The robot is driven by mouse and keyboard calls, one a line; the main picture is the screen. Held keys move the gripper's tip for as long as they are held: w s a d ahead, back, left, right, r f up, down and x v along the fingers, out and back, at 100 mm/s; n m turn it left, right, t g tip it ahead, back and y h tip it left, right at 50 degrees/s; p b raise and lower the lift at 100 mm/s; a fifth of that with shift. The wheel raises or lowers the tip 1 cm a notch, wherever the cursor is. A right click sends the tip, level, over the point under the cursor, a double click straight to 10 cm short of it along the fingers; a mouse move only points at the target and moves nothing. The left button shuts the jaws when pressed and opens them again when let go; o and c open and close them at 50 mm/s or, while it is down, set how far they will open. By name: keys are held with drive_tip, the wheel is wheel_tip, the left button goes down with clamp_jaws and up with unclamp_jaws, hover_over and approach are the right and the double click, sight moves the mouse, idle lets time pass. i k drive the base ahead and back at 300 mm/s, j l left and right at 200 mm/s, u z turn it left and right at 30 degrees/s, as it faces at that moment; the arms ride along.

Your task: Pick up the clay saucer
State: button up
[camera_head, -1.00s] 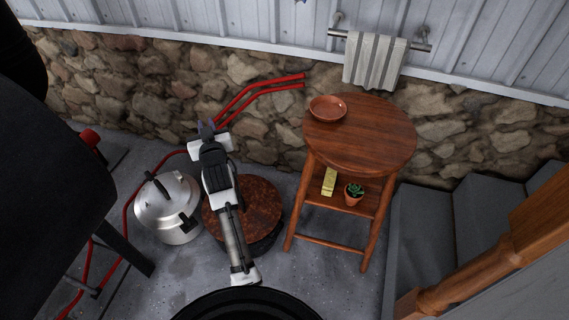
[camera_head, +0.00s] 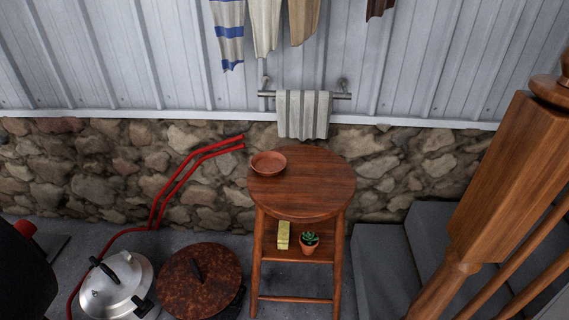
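The clay saucer (camera_head: 268,163) is a shallow, round, reddish-brown dish. It sits on the left back part of the round wooden stool top (camera_head: 310,195), and nothing covers it. My gripper and arm do not show in the head view now.
A lower shelf of the stool holds a yellow block (camera_head: 283,235) and a small potted succulent (camera_head: 309,243). A towel rail (camera_head: 305,95) is behind; stairs and a wooden post (camera_head: 500,190) are right.

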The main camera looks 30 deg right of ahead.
sight(268, 164)
drive_tip(key=i+j+z, duration=0.1)
drive_tip(key=z, duration=0.25)
drive_tip(key=j+z, duration=0.15)
drive_tip(key=z, duration=0.25)
drive_tip(key=i+j+z, duration=0.15)
drive_tip(key=z, duration=0.2)
drive_tip(key=i+j+z, duration=0.1)
drive_tip(key=j+z, duration=0.15)
drive_tip(key=j, duration=0.25)
drive_tip(key=j+z, duration=0.2)
drive_tip(key=j, duration=1.05)
drive_tip(key=i+z, duration=0.05)
drive_tip(key=i, duration=0.05)
